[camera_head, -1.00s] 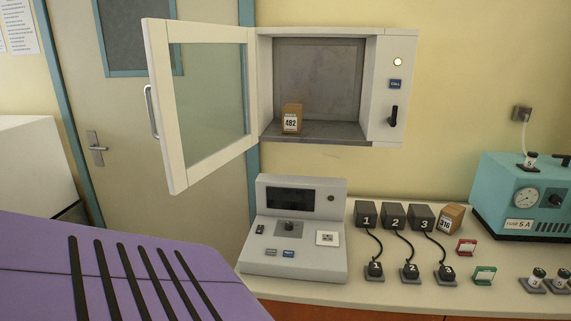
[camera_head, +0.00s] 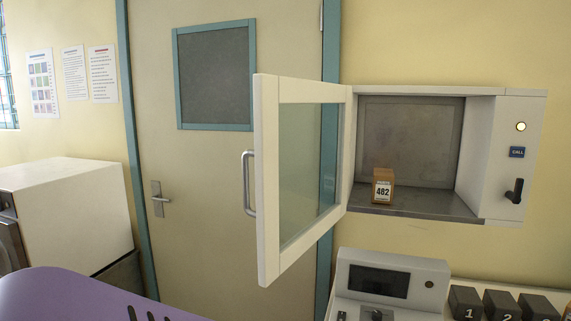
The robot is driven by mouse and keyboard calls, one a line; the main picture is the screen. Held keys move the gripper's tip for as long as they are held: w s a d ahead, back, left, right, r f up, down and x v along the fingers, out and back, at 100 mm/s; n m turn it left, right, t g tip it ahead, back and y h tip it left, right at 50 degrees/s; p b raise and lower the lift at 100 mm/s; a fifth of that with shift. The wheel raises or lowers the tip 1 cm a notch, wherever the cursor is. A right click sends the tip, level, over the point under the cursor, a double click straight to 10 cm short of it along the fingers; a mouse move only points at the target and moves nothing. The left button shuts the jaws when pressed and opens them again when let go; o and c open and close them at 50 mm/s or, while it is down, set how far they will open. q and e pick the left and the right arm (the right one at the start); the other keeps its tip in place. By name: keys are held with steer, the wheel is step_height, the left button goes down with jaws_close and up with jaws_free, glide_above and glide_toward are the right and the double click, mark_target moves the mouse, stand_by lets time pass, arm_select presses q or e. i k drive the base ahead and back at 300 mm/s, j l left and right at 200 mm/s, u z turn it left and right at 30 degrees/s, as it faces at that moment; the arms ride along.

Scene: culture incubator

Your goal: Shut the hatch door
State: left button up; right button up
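The hatch door (camera_head: 264,180) has a white frame and a glass pane and stands wide open, swung out to the left of the wall hatch (camera_head: 497,150). Its metal bar handle (camera_head: 248,183) is on the door's free left side. Inside the hatch, a small brown box labelled 482 (camera_head: 383,187) sits on the grey floor near the left. Neither of my grippers shows in the view.
A grey console (camera_head: 390,283) and several dark numbered blocks (camera_head: 502,306) stand on the counter below the hatch. A room door (camera_head: 200,230) is behind the hatch door. A white appliance (camera_head: 65,215) stands at left. My purple body part fills the lower left.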

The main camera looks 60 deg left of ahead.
mark_target(269, 90)
steer(key=j+u, duration=0.45)
steer(key=j, duration=1.95)
